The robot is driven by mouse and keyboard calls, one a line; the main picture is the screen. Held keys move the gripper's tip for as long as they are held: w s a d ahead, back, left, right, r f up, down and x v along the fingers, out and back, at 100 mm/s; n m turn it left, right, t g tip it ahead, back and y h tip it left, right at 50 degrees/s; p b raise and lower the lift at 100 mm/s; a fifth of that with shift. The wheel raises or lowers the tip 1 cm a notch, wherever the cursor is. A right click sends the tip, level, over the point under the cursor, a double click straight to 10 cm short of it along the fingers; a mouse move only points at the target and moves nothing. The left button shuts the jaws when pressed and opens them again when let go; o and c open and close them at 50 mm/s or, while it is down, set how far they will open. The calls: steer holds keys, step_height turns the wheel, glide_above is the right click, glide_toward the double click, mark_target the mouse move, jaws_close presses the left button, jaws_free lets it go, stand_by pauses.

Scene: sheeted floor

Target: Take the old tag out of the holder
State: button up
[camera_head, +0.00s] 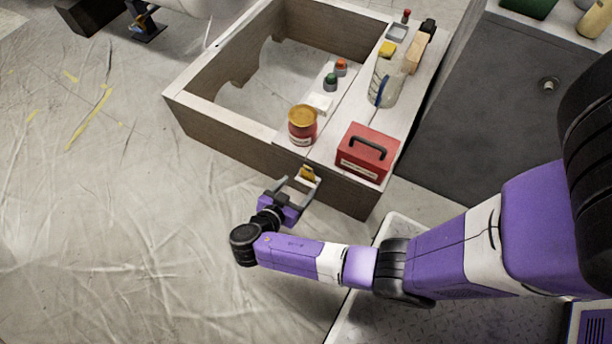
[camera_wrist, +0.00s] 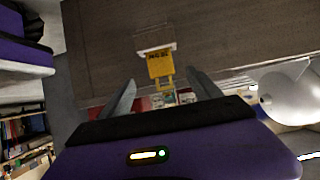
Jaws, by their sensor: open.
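The old tag is a yellow piece with dark lettering and a small loop at one end. The tag (camera_head: 307,172) shows in the head view, and in the wrist view the tag (camera_wrist: 160,65) projects from the pale holder (camera_wrist: 146,51). My gripper (camera_head: 298,184) is open, its two fingers pointing toward the wooden face. In the wrist view my gripper (camera_wrist: 160,78) has one finger on each side of the tag, with gaps. I cannot tell the remaining depth.
A red toolbox (camera_head: 367,152) and a red can with a yellow lid (camera_head: 302,124) stand on top near the front edge. A clear jug (camera_head: 386,84) stands farther back. A grey cabinet (camera_head: 480,110) is to the right. Sheeted floor (camera_head: 100,200) is clear at the left.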

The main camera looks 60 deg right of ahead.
mark_target(308, 174)
steer(key=b+x, duration=0.2)
steer(key=x, duration=0.4)
steer(key=shift+d, duration=0.3)
steer(key=shift+r, duration=0.1)
steer(key=c, duration=1.4)
steer(key=shift+r, duration=0.1)
